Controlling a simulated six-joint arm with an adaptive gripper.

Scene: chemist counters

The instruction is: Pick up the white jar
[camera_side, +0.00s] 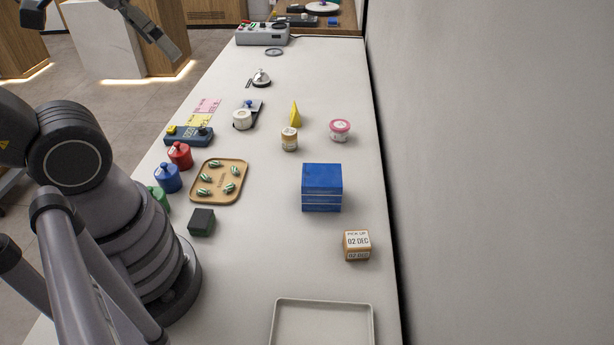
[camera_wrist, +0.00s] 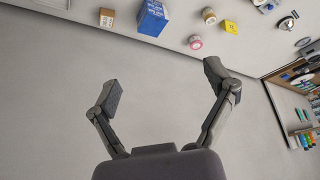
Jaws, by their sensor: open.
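A small white jar (camera_side: 243,119) stands left of the yellow cone in the side view, against a dark flat item with a blue knob. Its position in the wrist view is uncertain, as the objects near the top edge are cut off. My gripper (camera_wrist: 164,84) is open and empty in the wrist view, its two fingers spread wide over bare pale surface. The row of objects lies beyond the fingertips, near the top of that view. In the side view only part of it shows at the upper left, away from the jar.
A wall borders the right.

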